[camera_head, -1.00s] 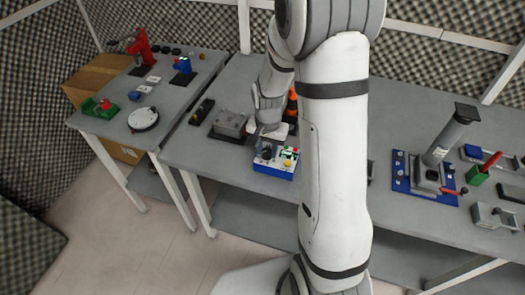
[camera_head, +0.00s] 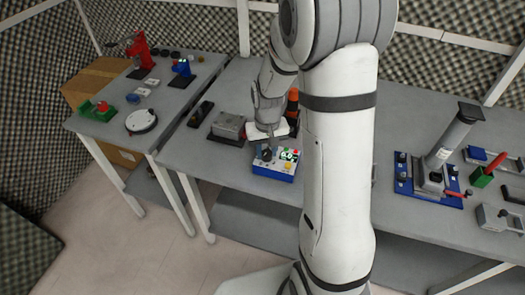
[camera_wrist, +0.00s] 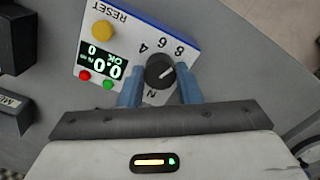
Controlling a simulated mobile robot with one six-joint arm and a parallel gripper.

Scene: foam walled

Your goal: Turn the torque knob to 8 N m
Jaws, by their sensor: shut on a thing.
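The torque knob (camera_wrist: 160,72) is a round black knob with a white pointer line, on a white and blue control box (camera_head: 273,172). In the wrist view, the knob sits between the two blue fingertips of my gripper (camera_wrist: 159,86), which is shut on it. The pointer line slants toward the right of the picture. Upside-down numbers 4, 6 and 8 are printed along the knob's far side. Which number the pointer meets is unclear. A display (camera_wrist: 102,65) shows green digits and OK. In the head view, my gripper (camera_head: 267,146) is over the box.
On the box are a yellow RESET button (camera_wrist: 102,31), a red button (camera_wrist: 84,76) and a green button (camera_wrist: 107,84). A grey block (camera_head: 229,126) stands left of the box. A blue-based fixture (camera_head: 428,194) stands farther right.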

